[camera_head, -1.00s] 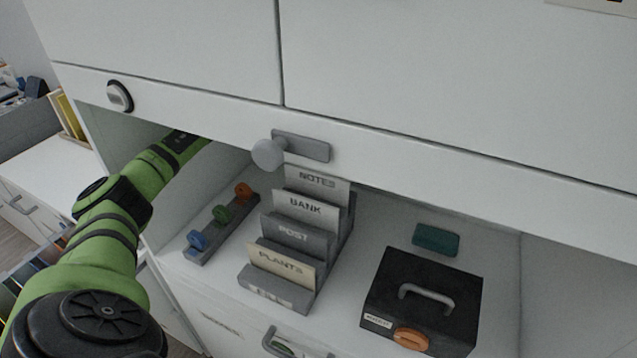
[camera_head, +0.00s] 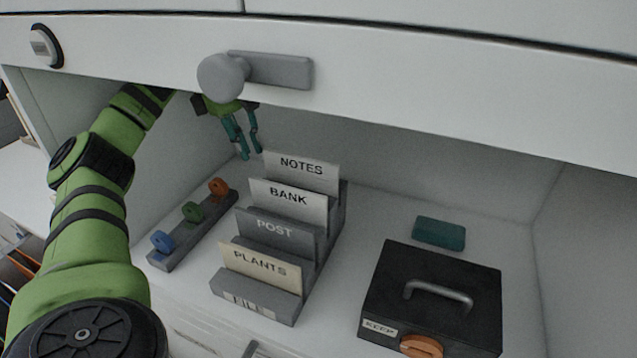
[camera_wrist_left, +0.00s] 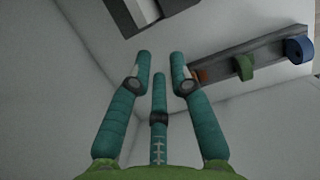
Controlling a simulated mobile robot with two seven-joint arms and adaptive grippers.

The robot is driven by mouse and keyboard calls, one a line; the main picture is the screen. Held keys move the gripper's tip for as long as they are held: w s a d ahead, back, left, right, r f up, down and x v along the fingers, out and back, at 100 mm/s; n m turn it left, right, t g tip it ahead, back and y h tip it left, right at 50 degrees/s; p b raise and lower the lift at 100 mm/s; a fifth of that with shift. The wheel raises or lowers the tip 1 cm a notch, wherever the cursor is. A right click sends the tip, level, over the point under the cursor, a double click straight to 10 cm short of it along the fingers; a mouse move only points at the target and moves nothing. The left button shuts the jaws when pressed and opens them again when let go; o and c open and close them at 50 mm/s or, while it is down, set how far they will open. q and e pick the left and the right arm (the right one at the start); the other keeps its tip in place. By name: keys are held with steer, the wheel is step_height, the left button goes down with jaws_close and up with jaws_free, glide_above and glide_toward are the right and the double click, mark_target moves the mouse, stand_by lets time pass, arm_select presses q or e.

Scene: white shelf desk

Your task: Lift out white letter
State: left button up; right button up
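A grey stepped letter sorter (camera_head: 259,305) stands on the shelf and holds upright cards. The BANK card (camera_head: 288,204) looks white. The NOTES card (camera_head: 301,172) behind it is light grey-white, the POST card (camera_head: 277,231) is grey, and the PLANTS card (camera_head: 254,264) is cream. My left gripper (camera_head: 250,154), with teal fingers, hangs just behind and left of the NOTES card, apart from it as far as I can tell. In the left wrist view, my left gripper's fingers (camera_wrist_left: 160,62) are spread with nothing between them. My right gripper is not in view.
A grey rail (camera_head: 190,232) with blue, green and orange rings lies left of the sorter. A black box (camera_head: 432,297) with a handle and a teal block (camera_head: 438,232) are to the right. The cabinet edge with a grey knob (camera_head: 222,77) overhangs the shelf.

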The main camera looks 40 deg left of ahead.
mark_target(304, 170)
arm_select(q)
steer(key=d, duration=0.2)
steer(key=w+d, duration=0.1)
steer(key=d, duration=0.5)
steer(key=shift+w+r, duration=0.15)
steer(key=shift+w, duration=0.25)
steer(key=d, duration=0.1)
steer(key=w+d, duration=0.1)
steer(key=d, duration=0.1)
steer(key=shift+p, duration=0.35)
steer(key=shift+w+d+f, duration=0.1)
steer(key=shift+d+f, duration=0.2)
steer(key=shift+f, duration=0.25)
steer(key=shift+w+d+f, duration=0.1)
steer(key=shift+d+f, duration=0.2)
steer(key=shift+f, duration=0.65)
steer(key=c, duration=0.4)
jaws_close()
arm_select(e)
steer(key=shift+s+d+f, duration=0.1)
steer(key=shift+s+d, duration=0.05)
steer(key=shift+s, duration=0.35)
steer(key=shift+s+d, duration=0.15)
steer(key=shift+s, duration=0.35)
